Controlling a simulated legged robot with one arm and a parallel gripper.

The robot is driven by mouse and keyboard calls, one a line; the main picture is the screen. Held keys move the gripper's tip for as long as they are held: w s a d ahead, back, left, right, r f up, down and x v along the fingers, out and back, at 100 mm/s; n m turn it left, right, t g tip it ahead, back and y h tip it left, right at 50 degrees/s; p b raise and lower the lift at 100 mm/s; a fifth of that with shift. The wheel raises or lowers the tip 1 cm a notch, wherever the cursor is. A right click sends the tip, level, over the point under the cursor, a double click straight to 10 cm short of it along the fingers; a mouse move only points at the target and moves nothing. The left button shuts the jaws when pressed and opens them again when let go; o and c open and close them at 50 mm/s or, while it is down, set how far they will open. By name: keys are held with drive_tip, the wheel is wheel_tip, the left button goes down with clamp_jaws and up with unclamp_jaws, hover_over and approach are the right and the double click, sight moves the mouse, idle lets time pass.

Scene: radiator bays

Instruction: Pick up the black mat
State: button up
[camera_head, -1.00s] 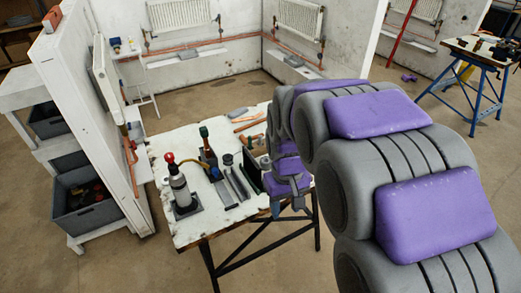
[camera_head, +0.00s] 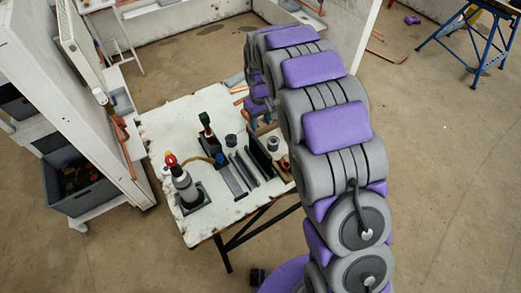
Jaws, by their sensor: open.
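A black square mat (camera_head: 191,207) lies on the white worktable (camera_head: 185,130), near its front left corner. A silver bottle (camera_head: 182,182) with a red and black top stands on it and hides its middle. My gripper (camera_head: 262,118) is over the far right part of the table, well away from the mat. My own arm hides part of it; it is open, and I see nothing held in it.
A white partition wall (camera_head: 75,100) rises left of the table. Open floor lies in front.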

sight(260, 143)
drive_tip(key=f, duration=0.6)
drive_tip(key=a+f+b, duration=0.1)
drive_tip(key=f, duration=0.3)
drive_tip(key=shift+f, duration=0.45)
drive_tip(key=shift+d+f, duration=0.25)
drive_tip(key=shift+f, duration=0.15)
drive_tip(key=f, duration=0.2)
drive_tip(key=f+b, duration=0.1)
drive_tip(key=f, duration=0.1)
drive_tip(key=shift+s+d+f, duration=0.1)
drive_tip(key=shift+d+f, duration=0.1)
drive_tip(key=shift+a+f, duration=0.1)
drive_tip(key=shift+f, duration=0.05)
drive_tip(key=shift+a, duration=0.2)
drive_tip(key=shift+d, duration=0.25)
drive_tip(key=c, duration=0.6)
drive_tip(key=shift+a, duration=0.1)
clamp_jaws()
